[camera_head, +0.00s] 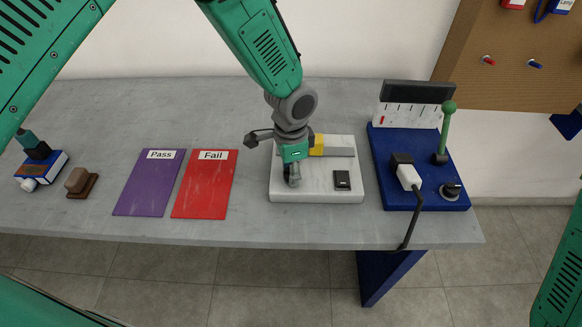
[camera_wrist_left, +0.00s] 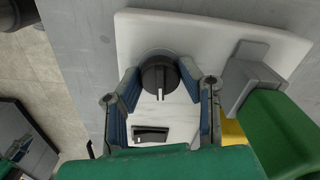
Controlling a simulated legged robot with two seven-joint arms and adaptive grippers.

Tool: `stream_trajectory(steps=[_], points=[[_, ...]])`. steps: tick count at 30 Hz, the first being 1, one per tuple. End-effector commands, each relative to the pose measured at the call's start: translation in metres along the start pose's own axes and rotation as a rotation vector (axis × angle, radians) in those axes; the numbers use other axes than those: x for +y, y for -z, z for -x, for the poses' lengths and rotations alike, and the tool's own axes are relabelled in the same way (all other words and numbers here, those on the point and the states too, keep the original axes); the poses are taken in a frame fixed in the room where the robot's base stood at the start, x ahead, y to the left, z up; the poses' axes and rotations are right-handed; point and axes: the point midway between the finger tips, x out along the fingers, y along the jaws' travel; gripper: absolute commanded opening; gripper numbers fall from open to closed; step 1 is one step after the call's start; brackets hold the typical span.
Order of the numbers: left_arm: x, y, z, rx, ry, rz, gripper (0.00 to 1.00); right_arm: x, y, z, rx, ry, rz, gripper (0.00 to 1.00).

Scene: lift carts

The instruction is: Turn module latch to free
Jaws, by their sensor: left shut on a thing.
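The module is a white base plate (camera_head: 318,194) on the table, and it also fills the wrist view (camera_wrist_left: 215,35). Its latch is a round black knob (camera_wrist_left: 159,75) with a white pointer mark, standing near the plate's edge in the wrist view. My left gripper (camera_head: 292,182) comes down on the left part of the plate and hides the knob in the head view. In the wrist view its two fingers (camera_wrist_left: 159,78) are closed on opposite sides of the knob. A black rocker switch (camera_head: 342,180) sits beside it on the plate. My right gripper is out of view.
A yellow piece (camera_head: 317,145) and a grey block (camera_head: 340,146) are at the plate's back. A blue test stand (camera_head: 405,150) with a green-knobbed lever (camera_head: 446,125) stands to the right. Purple Pass (camera_head: 150,185) and red Fail (camera_head: 205,188) mats lie left.

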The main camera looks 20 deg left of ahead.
Motion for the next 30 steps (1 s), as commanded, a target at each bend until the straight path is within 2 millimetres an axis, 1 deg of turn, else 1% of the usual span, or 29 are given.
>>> stream_trajectory(steps=[1, 9, 25, 26, 27, 30], points=[[-0.0022, 0.0030, 0.0024, 0.009, 0.005, -0.023, 0.04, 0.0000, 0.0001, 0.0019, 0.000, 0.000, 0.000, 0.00], [-0.0024, 0.0031, 0.0019, 0.009, 0.006, -0.114, 0.04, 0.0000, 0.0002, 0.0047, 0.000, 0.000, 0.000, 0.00], [-0.0026, 0.0033, 0.0019, 0.010, 0.007, -0.135, 0.04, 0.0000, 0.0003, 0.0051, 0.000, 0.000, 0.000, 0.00], [-0.0026, 0.0033, 0.0019, 0.010, 0.007, -0.135, 0.40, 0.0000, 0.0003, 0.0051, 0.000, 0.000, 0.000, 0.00], [-0.0025, 0.0032, 0.0019, 0.009, 0.007, -0.135, 0.53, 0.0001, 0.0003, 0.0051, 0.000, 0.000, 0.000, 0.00], [-0.0018, 0.0023, 0.0015, 0.007, 0.005, -0.134, 0.53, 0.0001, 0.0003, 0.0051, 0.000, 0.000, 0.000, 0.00]])
